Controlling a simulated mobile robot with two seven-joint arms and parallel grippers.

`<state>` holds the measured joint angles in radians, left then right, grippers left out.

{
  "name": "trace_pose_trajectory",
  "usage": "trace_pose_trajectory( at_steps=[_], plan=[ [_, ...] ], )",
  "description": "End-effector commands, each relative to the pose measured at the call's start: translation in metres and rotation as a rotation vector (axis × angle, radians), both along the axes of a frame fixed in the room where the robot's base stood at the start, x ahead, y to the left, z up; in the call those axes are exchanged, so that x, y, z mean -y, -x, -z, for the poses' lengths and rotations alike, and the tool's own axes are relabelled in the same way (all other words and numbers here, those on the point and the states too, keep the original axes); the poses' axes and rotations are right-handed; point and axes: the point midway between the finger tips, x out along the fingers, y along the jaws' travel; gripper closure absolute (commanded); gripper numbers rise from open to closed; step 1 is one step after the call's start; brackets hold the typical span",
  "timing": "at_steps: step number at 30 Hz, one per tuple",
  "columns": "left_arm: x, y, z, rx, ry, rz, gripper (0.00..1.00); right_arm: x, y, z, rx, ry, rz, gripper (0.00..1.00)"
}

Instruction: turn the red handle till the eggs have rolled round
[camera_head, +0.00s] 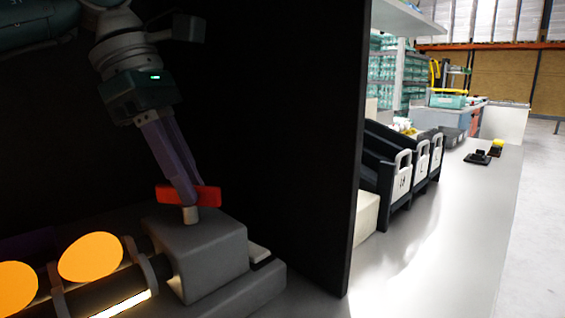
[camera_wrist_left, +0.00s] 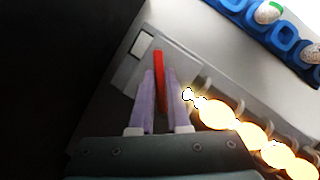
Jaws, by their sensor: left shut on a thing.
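The red handle (camera_head: 207,196) sits on a short post on top of a grey box (camera_head: 208,262) in the head view. My left gripper (camera_head: 188,196) reaches down from above and is shut on the handle. In the left wrist view the red handle (camera_wrist_left: 159,75) lies between the two purple fingers of my left gripper (camera_wrist_left: 160,88). Glowing orange eggs (camera_head: 90,257) lie in a row on the lit roller unit beside the grey box; several show in the left wrist view (camera_wrist_left: 217,115). My right gripper is not in view.
A black panel (camera_head: 315,140) stands right of the handle. Beyond it, dark bins (camera_head: 397,178) stand on a light counter (camera_head: 455,220). A blue tray (camera_wrist_left: 262,38) with pale eggs shows at the upper right of the left wrist view.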

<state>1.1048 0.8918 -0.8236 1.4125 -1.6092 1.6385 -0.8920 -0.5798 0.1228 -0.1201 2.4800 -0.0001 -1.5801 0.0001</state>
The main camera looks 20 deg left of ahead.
Motion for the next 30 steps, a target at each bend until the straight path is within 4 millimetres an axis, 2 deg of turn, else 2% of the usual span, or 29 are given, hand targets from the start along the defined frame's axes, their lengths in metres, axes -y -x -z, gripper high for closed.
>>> trace_pose_trajectory(
  at_steps=[9, 21, 30],
  plan=[
    [0.001, -0.0008, -0.0017, 0.0, 0.002, 0.301, 1.0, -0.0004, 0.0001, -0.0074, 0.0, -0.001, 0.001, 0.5],
    [0.0011, -0.001, -0.0011, 0.001, 0.001, 0.672, 1.0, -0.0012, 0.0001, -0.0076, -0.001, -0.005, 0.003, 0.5],
    [0.0009, -0.0009, -0.0007, 0.001, -0.001, 0.881, 1.0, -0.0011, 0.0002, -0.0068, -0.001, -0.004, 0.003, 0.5]
  ],
)
